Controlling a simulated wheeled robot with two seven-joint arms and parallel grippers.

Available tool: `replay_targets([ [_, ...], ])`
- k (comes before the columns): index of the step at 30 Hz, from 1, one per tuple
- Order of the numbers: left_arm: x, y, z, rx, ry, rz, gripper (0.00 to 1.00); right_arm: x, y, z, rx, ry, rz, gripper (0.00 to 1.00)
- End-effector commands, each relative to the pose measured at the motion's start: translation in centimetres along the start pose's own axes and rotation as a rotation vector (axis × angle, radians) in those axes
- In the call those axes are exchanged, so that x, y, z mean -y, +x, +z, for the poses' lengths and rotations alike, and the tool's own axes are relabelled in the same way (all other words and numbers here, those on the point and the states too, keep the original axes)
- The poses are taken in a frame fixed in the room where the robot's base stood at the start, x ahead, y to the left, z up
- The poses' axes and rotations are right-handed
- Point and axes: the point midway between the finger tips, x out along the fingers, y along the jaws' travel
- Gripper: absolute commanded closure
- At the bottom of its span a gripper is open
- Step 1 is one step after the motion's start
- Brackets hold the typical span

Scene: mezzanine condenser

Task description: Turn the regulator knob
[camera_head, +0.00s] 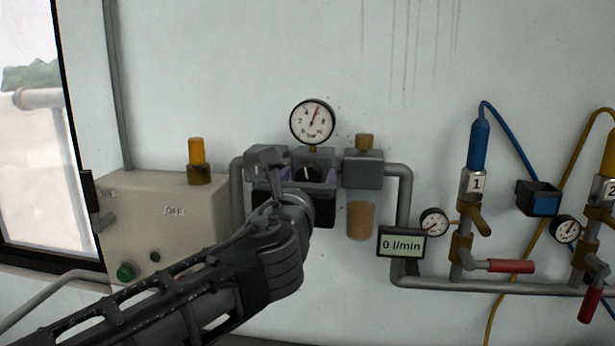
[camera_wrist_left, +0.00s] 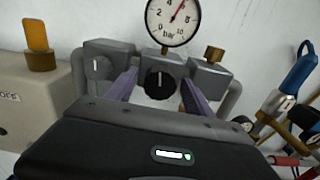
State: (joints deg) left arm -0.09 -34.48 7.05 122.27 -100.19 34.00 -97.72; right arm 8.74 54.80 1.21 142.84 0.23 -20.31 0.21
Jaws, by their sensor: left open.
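The regulator knob (camera_head: 307,174) is black and round with a white mark, on a grey block under the round pressure gauge (camera_head: 312,121). In the left wrist view the knob (camera_wrist_left: 160,84) sits in the middle, its white mark pointing about straight up. My left gripper (camera_wrist_left: 158,90) is open, with one purple-grey finger on each side of the knob. The gripper (camera_head: 308,176) also shows in the head view, in front of the regulator and partly covering it. I cannot tell whether the fingers touch the knob. My right gripper is not in view.
Left of the regulator is a beige box (camera_head: 150,215) marked OFF. To the right are a filter bowl (camera_head: 361,216), a display reading 0 l/min (camera_head: 402,244), and pipes with red-handled valves (camera_head: 511,267) and hoses.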

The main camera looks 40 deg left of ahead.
Motion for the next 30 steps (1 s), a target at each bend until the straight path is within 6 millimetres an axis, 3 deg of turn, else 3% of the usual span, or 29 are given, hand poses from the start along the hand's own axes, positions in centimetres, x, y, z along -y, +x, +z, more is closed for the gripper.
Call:
replay_targets([
  [8,-0.02,0.22,-0.03,0.0,0.0,0.001,0.39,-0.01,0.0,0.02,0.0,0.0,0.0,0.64],
  [30,-0.02,0.19,-0.02,0.0,0.0,0.0,0.99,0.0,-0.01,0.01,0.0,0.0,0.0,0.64],
])
